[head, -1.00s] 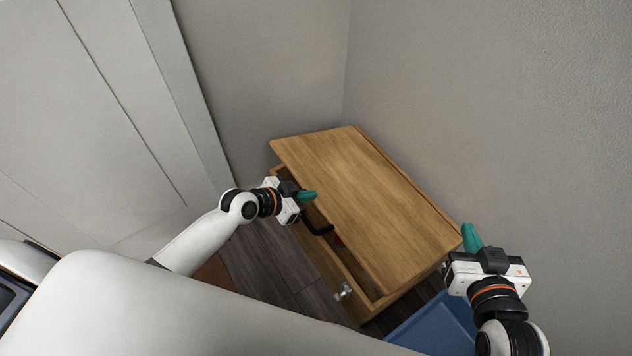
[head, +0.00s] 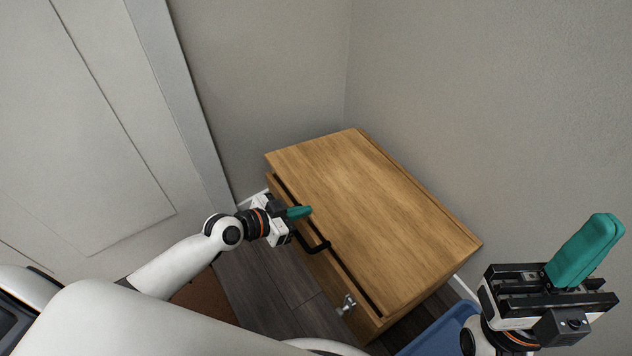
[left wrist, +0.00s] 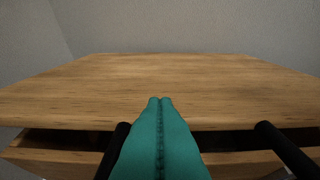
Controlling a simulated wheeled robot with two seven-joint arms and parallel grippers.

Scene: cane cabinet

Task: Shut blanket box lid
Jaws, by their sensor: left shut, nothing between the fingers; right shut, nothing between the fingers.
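The wooden blanket box stands in the corner, its lid (head: 370,205) lowered nearly flat. A narrow dark gap shows between the lid and the front wall (head: 322,272) in the head view, and also below the lid's edge (left wrist: 235,118) in the left wrist view. A black handle (head: 318,244) and a metal latch (head: 346,305) are on the front. My left gripper (head: 304,212) is shut and empty at the lid's front edge, near the handle; whether it touches the lid I cannot tell. My right gripper (head: 600,240) is shut and empty, right of the box and clear of it.
A blue bin (head: 440,335) stands on the floor right of the box, partly hidden by my right arm. Grey walls close in behind the box. A panelled door (head: 90,120) is at the left. Dark plank floor (head: 255,275) lies open in front of the box.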

